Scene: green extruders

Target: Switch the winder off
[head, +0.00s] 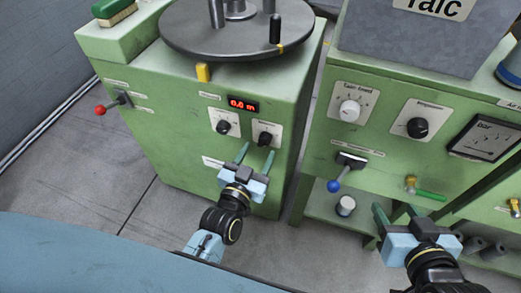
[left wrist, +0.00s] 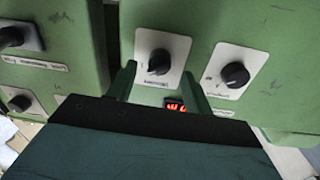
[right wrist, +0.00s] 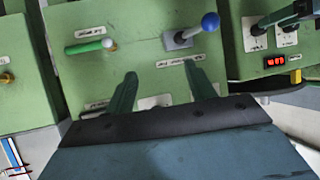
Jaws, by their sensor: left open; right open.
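The winder is a green cabinet (head: 180,130) with a dark round turntable (head: 235,28) on top. Its front has a lit red display (head: 243,105), a left black knob (head: 223,127) and a right black knob (head: 265,139). A red-ball lever (head: 100,110) sticks out at its left. My left gripper (head: 256,154) is open just in front of the right knob. In the left wrist view that knob (left wrist: 158,62) appears between the open fingers; contact cannot be told. The left knob (left wrist: 235,75) is beside them. My right gripper (head: 397,211) is open and empty before the neighbouring machine.
The neighbouring green machine (head: 390,155) carries a white knob (head: 349,110), a black knob (head: 417,127), a blue-ball lever (head: 334,185) and a green-handled valve (head: 430,194). A grey talc box (head: 405,40) stands on it. Open floor (head: 70,190) lies left of the winder.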

